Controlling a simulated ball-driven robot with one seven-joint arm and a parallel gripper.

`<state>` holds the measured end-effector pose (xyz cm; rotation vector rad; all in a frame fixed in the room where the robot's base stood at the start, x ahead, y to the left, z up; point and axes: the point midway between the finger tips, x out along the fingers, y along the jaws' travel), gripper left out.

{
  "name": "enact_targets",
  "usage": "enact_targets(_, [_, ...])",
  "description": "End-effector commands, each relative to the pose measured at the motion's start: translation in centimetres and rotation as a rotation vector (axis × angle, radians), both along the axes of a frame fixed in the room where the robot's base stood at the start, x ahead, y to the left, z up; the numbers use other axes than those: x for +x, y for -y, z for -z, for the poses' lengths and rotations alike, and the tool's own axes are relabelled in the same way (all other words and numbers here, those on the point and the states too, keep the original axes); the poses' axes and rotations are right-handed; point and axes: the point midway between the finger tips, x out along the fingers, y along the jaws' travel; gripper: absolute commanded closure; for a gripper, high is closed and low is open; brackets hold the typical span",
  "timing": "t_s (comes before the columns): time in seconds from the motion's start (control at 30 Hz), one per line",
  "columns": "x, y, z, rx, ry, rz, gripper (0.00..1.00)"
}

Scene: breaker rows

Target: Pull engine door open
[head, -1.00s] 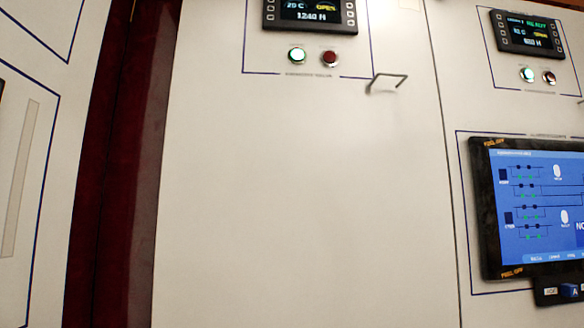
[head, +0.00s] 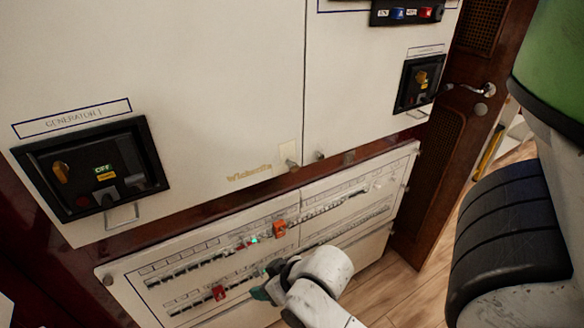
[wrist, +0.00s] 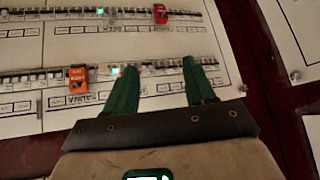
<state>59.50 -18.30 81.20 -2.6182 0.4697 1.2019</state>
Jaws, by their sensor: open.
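A brown wooden door (head: 449,130) with a metal lever handle (head: 470,88) stands at the right of the head view; it looks closed, and no label shows whether it is the engine door. My gripper (head: 262,290) is low in the head view, in front of the breaker panel (head: 345,178) and well away from that handle. In the wrist view my gripper (wrist: 160,68) has its two green fingers apart with nothing held between them. The fingers point at the lower breaker row; whether they touch the panel cannot be told.
Orange breaker clips (head: 279,229) and red ones (head: 219,292) sit on the rows. A white cabinet (head: 220,90) with a black generator switch box (head: 92,172) is above the panel. A small wire handle (head: 122,216) hangs below that box. Wooden floor (head: 440,255) is open at lower right.

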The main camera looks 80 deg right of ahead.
Motion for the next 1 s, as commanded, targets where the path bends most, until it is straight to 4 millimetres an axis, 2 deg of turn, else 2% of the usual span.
enact_targets(0.03, [0.0, 2.6, -1.1, -0.027, 0.105, 0.078, 0.46])
enact_targets(0.13, [-0.6, 7.2, -4.5, -0.098, 0.316, 0.21, 0.46])
enact_targets(0.2, [-1.8, 10.1, -7.1, -0.155, 0.45, 0.295, 0.46])
enact_targets(0.33, [-4.7, 13.9, -11.3, -0.26, 0.65, 0.415, 0.46])
enact_targets(0.5, [-7.3, 16.0, -14.4, -0.344, 0.787, 0.491, 0.46])
enact_targets(0.6, [-7.7, 16.4, -15.1, -0.361, 0.813, 0.503, 0.46])
enact_targets(0.77, [-6.7, 17.4, -15.3, -0.362, 0.817, 0.502, 0.46])
enact_targets(1.0, [-3.9, 20.1, -15.3, -0.36, 0.816, 0.501, 0.46])
